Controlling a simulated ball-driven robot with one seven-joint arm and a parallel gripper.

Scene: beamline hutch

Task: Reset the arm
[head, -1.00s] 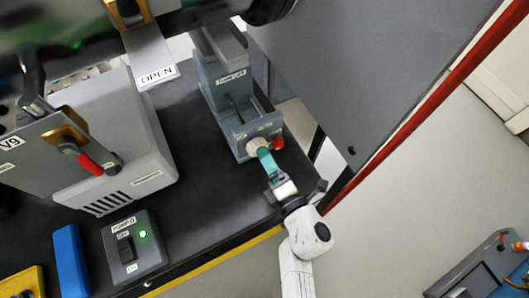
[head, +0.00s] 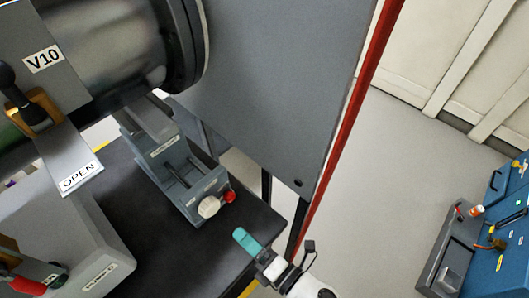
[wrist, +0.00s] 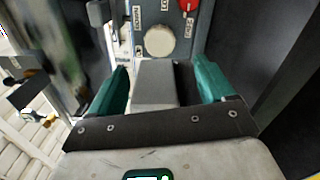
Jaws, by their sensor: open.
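My gripper (head: 244,240) has teal fingertips and is at the lower middle of the head view, over the right edge of the black table (head: 145,235). In the wrist view its two teal fingers (wrist: 165,85) stand apart with nothing held between them. The grey clamp device (head: 178,172) with a cream round knob (head: 208,207) and a red knob (head: 229,196) stands on the table, up and left of my gripper. In the wrist view the cream knob (wrist: 160,41) is ahead of the fingers, apart from them.
A large grey panel (head: 280,80) with a red edge (head: 345,130) rises close to the right of the clamp device. A metal cylinder and an OPEN sign (head: 76,179) are at the left. A blue cabinet (head: 505,240) stands far right. The floor between (head: 400,170) is clear.

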